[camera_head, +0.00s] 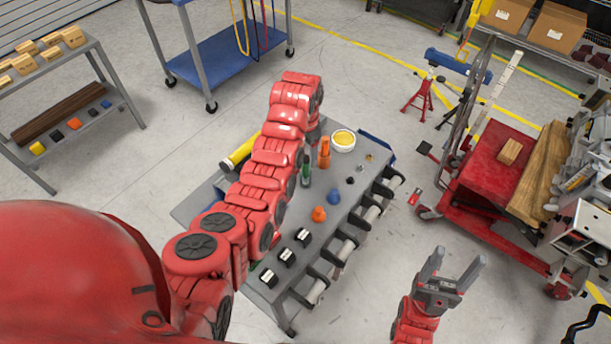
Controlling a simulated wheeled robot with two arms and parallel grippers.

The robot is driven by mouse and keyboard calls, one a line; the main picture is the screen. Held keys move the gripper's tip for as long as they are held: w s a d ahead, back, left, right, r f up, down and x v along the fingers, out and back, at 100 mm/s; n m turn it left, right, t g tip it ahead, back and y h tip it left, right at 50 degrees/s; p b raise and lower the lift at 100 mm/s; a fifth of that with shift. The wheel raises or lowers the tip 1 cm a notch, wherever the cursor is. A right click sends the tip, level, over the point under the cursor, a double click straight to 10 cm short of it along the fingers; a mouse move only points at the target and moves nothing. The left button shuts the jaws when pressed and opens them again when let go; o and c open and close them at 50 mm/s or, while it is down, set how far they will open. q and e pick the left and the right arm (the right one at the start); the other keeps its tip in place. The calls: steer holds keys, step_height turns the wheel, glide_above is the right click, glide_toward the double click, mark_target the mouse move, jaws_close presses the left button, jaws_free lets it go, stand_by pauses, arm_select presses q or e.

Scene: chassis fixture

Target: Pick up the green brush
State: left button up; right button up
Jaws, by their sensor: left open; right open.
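A green item (306,172), which looks like the green brush, stands on the grey worktable (345,222), close to the right side of my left arm. The arm may hide part of it. My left gripper (313,134) is at the far end of that arm, above the table's back part and beyond the green item. It is mostly hidden behind the arm's last links and is open. My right gripper (455,268) is open and empty, its two grey fingers spread, over the floor to the right of the table.
Around the green item are an orange item (324,153), a bowl with yellow contents (343,140) and blue (334,196) and orange (319,214) pieces. Black-and-white pieces (286,257) line the near part.

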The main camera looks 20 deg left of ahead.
mark_target(306, 167)
arm_select(q)
steer(key=shift+f, duration=0.5)
steer(key=shift+s+f+p, duration=0.1)
steer(key=shift+f+p, duration=0.1)
steer(key=shift+p, duration=0.15)
step_height(306, 167, down, 3)
steer(key=shift+d+p, duration=0.1)
steer(key=shift+p, duration=0.95)
steer(key=shift+f, duration=0.95)
jaws_close()
